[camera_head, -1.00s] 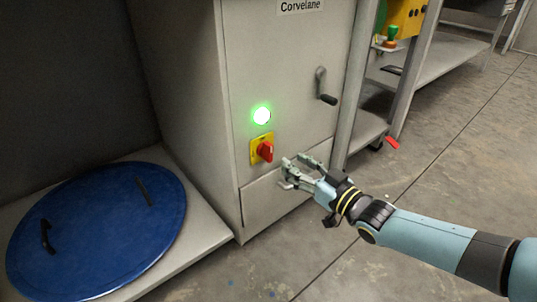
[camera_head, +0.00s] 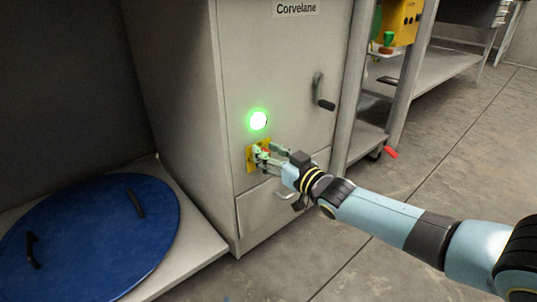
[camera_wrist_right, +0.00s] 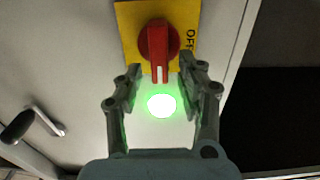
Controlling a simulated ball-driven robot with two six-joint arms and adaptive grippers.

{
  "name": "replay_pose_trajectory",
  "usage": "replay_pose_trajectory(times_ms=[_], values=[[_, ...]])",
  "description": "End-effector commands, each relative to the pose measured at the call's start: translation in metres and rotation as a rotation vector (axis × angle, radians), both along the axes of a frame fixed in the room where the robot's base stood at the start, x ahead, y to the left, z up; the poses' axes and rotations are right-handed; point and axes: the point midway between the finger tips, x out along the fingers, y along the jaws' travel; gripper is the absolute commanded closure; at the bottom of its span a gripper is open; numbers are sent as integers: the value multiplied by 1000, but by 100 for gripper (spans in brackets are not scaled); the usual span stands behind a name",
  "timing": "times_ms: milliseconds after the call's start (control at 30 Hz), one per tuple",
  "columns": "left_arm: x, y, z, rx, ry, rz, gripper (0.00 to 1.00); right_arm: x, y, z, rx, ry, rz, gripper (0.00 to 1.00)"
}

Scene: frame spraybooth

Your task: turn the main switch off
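The main switch is a red knob (camera_wrist_right: 158,42) on a yellow plate (camera_wrist_right: 128,20) with "OFF" printed at its right side in the wrist view. The knob's white mark points toward the lit green lamp (camera_wrist_right: 161,104). My right gripper (camera_wrist_right: 160,68) is open, its two fingertips either side of the knob's lower end; I cannot tell whether they touch it. In the head view, my right gripper (camera_head: 262,153) is at the yellow plate (camera_head: 251,160) and hides most of the knob. The green lamp (camera_head: 258,120) glows just above. My left gripper is not in view.
The switch is on a grey cabinet (camera_head: 290,70) labelled "Corvelane". A dark crank handle (camera_head: 321,92) sticks out at the upper right. A drawer-like panel with a handle (camera_head: 285,194) is below. A blue round lid (camera_head: 95,240) lies at left.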

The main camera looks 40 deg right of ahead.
Motion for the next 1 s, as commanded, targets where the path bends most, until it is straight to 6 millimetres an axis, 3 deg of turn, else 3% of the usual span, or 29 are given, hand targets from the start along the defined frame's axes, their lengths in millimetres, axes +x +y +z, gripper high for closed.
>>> replay_pose_trajectory(times_ms=[100,400,767,1000], values=[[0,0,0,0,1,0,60,0,0,0,0,0,0,63],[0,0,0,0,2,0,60,0,0,0,0,0,0,100],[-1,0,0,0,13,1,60,0,1,0,-22,-2,0,100],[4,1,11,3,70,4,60,-1,4,1,-137,-12,-1,100]])
